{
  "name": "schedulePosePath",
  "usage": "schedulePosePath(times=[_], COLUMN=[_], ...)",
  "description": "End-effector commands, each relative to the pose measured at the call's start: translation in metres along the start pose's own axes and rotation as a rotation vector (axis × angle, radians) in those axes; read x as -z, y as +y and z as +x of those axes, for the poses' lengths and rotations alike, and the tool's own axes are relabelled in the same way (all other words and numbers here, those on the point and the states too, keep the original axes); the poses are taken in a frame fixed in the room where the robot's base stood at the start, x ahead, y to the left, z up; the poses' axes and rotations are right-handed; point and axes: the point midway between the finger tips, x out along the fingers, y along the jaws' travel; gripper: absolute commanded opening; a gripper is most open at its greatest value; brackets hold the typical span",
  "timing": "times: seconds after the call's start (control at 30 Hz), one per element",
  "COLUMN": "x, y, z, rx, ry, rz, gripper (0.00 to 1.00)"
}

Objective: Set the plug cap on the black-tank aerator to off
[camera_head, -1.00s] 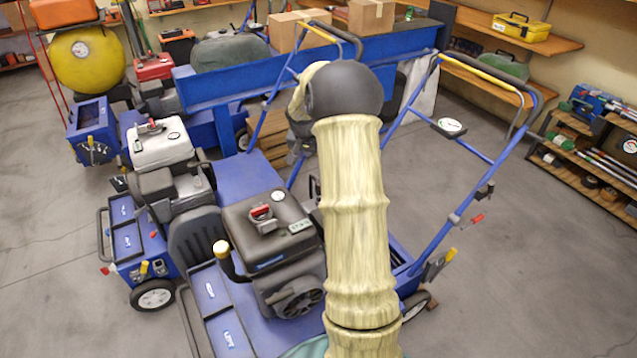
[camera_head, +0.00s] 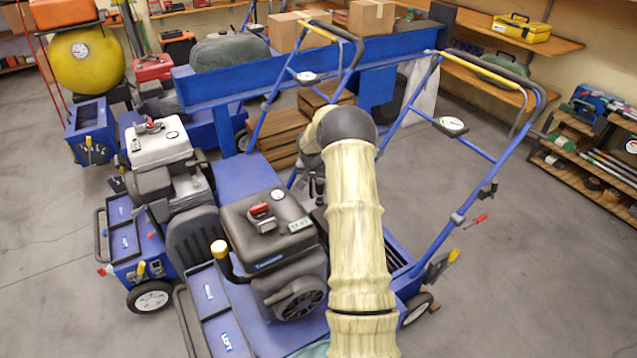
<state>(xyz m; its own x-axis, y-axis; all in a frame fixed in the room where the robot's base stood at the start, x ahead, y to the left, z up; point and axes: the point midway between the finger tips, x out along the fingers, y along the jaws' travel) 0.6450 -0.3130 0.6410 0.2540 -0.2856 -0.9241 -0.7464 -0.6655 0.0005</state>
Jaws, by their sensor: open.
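The black-tank aerator (camera_head: 262,258) stands on blue decking in the centre, with a dark engine and recoil cover. On its tank top are a red-handled part (camera_head: 259,211), a small round gauge (camera_head: 278,195) and a pale label. I cannot tell which part is the plug cap, or its setting. My pale-sleeved arm crosses right of the tank and bends away at the dark elbow. My gripper (camera_head: 300,180) is small beyond the arm, partly hidden, above and behind the tank, apart from it and empty as far as shows.
A white-tank aerator (camera_head: 160,145) stands behind to the left. Blue handle frames (camera_head: 475,150) rise at the right, and a blue beam (camera_head: 270,70) spans the back. Wooden crates (camera_head: 280,130) stand behind the arm. Grey floor is clear at the right.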

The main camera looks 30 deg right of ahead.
Motion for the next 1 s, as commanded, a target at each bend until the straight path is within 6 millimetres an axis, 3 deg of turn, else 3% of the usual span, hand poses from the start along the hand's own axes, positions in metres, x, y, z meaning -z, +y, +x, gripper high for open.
schedulePosePath(times=[0.1,0.4,0.7,1.0], x=[-0.0002,0.0001,0.0001,-0.0014], y=[0.0001,-0.0001,0.0001,0.0032], z=[0.0105,0.0121,0.0119,0.0098], rx=[0.0,0.0,0.0,-0.008], ry=[0.0,0.0,0.0,-0.007], rz=[0.001,0.0,0.001,-0.001], gripper=[0.56,0.56,0.0,0.0])
